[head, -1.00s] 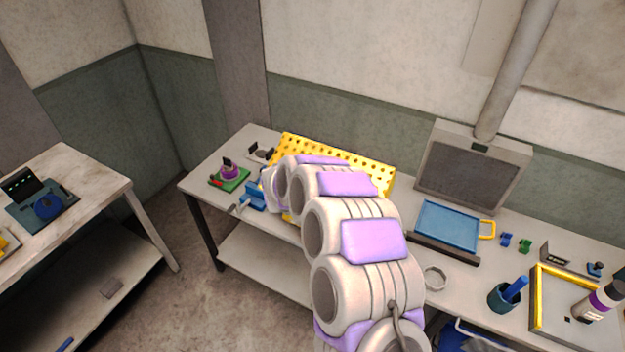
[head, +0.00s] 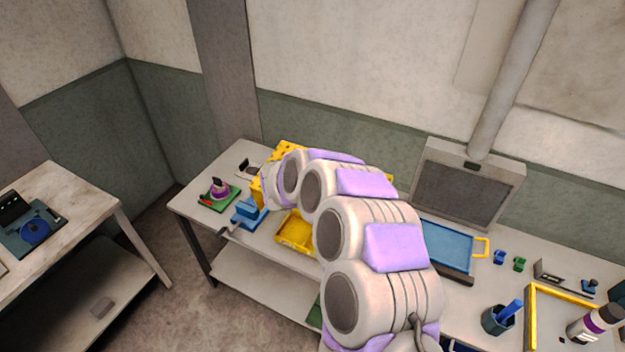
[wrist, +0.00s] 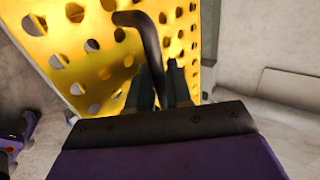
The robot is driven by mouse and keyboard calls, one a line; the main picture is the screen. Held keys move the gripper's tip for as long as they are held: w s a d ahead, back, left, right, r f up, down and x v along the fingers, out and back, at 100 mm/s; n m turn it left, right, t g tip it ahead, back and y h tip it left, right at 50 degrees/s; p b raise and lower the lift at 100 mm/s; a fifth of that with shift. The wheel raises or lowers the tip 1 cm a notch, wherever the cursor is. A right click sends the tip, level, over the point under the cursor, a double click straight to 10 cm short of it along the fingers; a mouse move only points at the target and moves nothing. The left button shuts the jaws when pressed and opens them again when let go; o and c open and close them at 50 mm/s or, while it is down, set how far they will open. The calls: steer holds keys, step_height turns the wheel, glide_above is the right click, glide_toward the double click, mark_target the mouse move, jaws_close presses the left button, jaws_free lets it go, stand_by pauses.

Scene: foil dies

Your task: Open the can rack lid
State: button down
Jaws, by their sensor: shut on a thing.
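The can rack lid appears to be a yellow perforated panel (head: 292,147). In the head view it shows at the back left of the bench, mostly hidden behind my arm. In the wrist view the panel (wrist: 90,50) fills the upper left, with rows of round holes. A dark bent handle (wrist: 148,38) stands in front of it. My gripper (wrist: 160,82) is shut on this handle, its two dark fingers either side of the handle's lower part. In the head view my gripper is hidden by the arm. A shallow yellow tray (head: 295,232) lies below the panel; its link to the lid is hidden.
A blue clamp-like tool (head: 247,213) and a green base with a purple-banded item (head: 219,192) stand left of my arm. A blue tray (head: 447,244), a dark cup (head: 497,320) and a yellow frame (head: 530,315) lie to the right. A grey wall stands behind.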

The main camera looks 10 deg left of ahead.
steer(key=shift+d, duration=0.15)
steer(key=c, duration=1.5)
jaws_free()
steer(key=shift+o, duration=1.4)
steer(key=shift+w+d+f, duration=0.1)
steer(key=shift+w, duration=0.1)
steer(key=shift+s, duration=0.1)
steer(key=shift+s, duration=0.1)
steer(key=shift+s+a+r, duration=0.35)
steer(key=shift+a+r, duration=0.05)
steer(key=b+v, duration=0.1)
steer(key=v, duration=1.5)
steer(key=shift+b, duration=0.4)
steer(key=shift+d, duration=0.1)
steer(key=shift+w, duration=0.1)
